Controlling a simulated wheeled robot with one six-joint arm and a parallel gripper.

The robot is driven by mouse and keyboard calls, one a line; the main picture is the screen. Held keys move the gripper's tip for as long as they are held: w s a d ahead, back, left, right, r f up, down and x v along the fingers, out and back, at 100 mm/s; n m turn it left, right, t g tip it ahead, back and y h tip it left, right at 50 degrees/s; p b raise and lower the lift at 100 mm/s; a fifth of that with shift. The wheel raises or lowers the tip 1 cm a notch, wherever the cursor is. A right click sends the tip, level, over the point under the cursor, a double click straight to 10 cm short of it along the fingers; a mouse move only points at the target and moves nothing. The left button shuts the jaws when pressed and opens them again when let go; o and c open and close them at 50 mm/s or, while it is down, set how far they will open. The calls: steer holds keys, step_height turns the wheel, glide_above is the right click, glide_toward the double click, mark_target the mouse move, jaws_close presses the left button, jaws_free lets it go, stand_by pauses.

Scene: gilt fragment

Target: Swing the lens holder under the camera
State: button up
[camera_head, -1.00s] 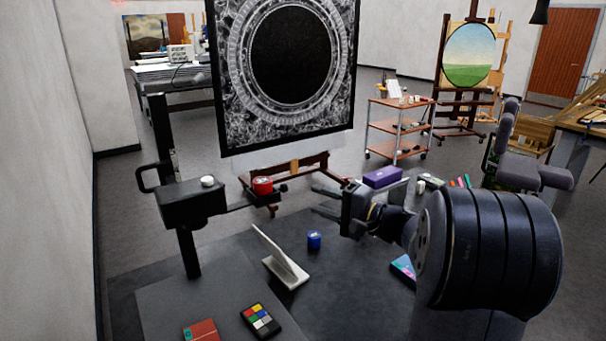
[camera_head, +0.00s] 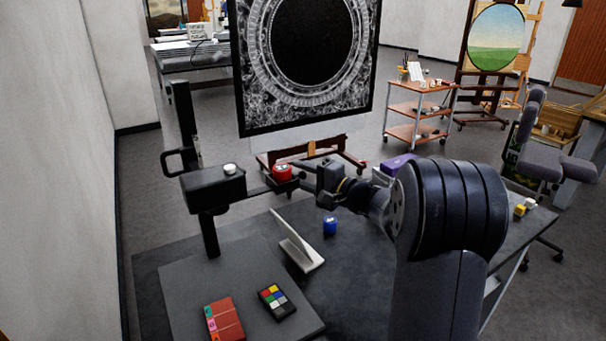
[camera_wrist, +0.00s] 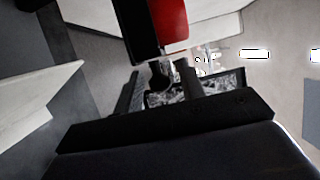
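A black copy-stand head (camera_head: 212,190) with a white knob on top, apparently the camera, is mounted on an upright post at the left. A dark arm reaches right from it and bears a red round part (camera_head: 282,172), which I take for the lens holder; it stands out to the side of the camera. In the wrist view the red part (camera_wrist: 172,22) and its black mount (camera_wrist: 143,30) are at the top. My gripper (camera_head: 308,184) is just right of the holder in the head view. Its fingertips are partly hidden, and contact or grip is unclear.
Below are a tilted white panel (camera_head: 296,243), a blue jar (camera_head: 330,225), a colour chart (camera_head: 275,302) and a red booklet (camera_head: 224,318). A purple box (camera_head: 398,163) is behind my arm. A large ornamental picture (camera_head: 305,60) stands behind the camera.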

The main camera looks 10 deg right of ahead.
jaws_close()
steer(key=shift+s+f+b, duration=0.1)
steer(key=shift+b, duration=0.2)
stand_by(0.4)
